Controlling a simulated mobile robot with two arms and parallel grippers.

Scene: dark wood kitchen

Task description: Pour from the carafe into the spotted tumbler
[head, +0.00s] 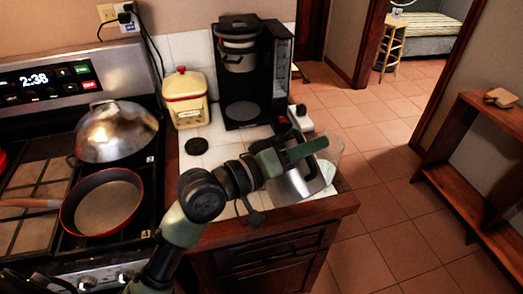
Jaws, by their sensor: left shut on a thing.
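My left gripper (305,150) reaches in over the right end of the tiled counter and is shut on the carafe. The carafe (292,187) is silver with dark edges and looks tilted; the gripper and wrist cover part of it. A pale, see-through vessel (333,152) shows just behind and right of the carafe, at the counter's right edge. It may be the spotted tumbler, but it is mostly hidden and I cannot make out spots. I cannot tell whether carafe and vessel touch, or whether any liquid flows. My right gripper is not in view.
A black coffee maker (250,70) stands at the back of the counter, beside a cream canister with a red lid (186,100). A black disc (196,146) lies in front. A small white object (300,119) stands near the right edge. The stove with pans (103,205) is left.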

